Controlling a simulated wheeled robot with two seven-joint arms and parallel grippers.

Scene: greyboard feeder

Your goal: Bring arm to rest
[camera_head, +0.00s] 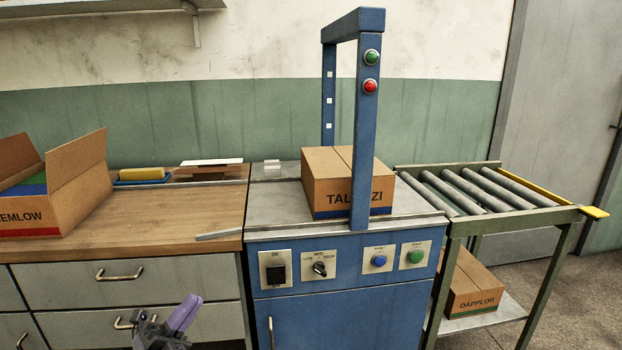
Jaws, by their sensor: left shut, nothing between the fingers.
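My left gripper (180,318) shows at the bottom edge of the head view, in front of the drawers below the wooden bench. Its fingers are shut with nothing visible between them. It touches no object that I can see. My right gripper is out of view. A closed brown box marked "TAL...ZI" (325,184) sits on the blue machine (340,268), under its blue arch (364,140). The arch's front post covers part of the lettering.
An open box (88,190) stands on the wooden bench (190,212) at left, near a yellow block (142,174) on a blue tray. A roller conveyor (480,190) adjoins the machine at right. A "DAPPLOR" box (475,296) sits on its lower shelf. Floor at right is clear.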

